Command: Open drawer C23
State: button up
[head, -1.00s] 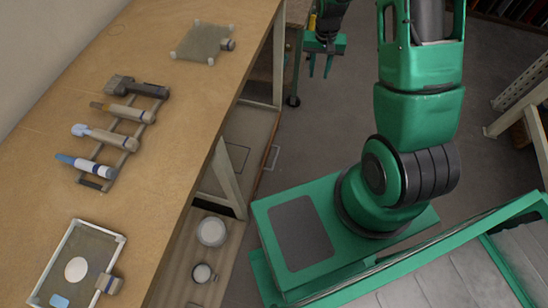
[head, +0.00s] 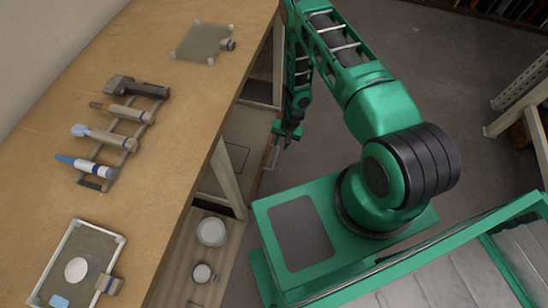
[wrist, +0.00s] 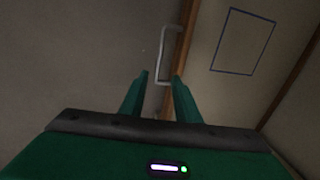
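A pale bar handle (wrist: 162,48) stands out from a brown front edge (wrist: 182,48) in the wrist view. In the head view the handle (head: 274,154) shows low beside the workbench, partly covered by my gripper. No label C23 is legible. My gripper (head: 287,138) is at the handle in the head view. In the wrist view my gripper (wrist: 160,78) is open, with a finger on each side of the handle's near end. I cannot tell whether the fingers touch it or how deep it lies between them.
A beige panel (wrist: 243,45) with a dark square outline lies right of the brown edge in the wrist view. The workbench (head: 160,180) with tools on a rack (head: 131,140) is at left. Bench leg (head: 228,180) stands near my arm. Grey floor (head: 440,90) is clear at upper right.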

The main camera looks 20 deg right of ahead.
aim_at(275, 158)
jog(key=f, duration=0.4)
jog(key=a+f, duration=0.1)
jog(key=f, duration=0.3)
jog(key=a+f, duration=0.1)
jog(key=f, duration=0.3)
jog(key=shift+w+a, duration=0.1)
jog(key=shift+w, duration=0.15)
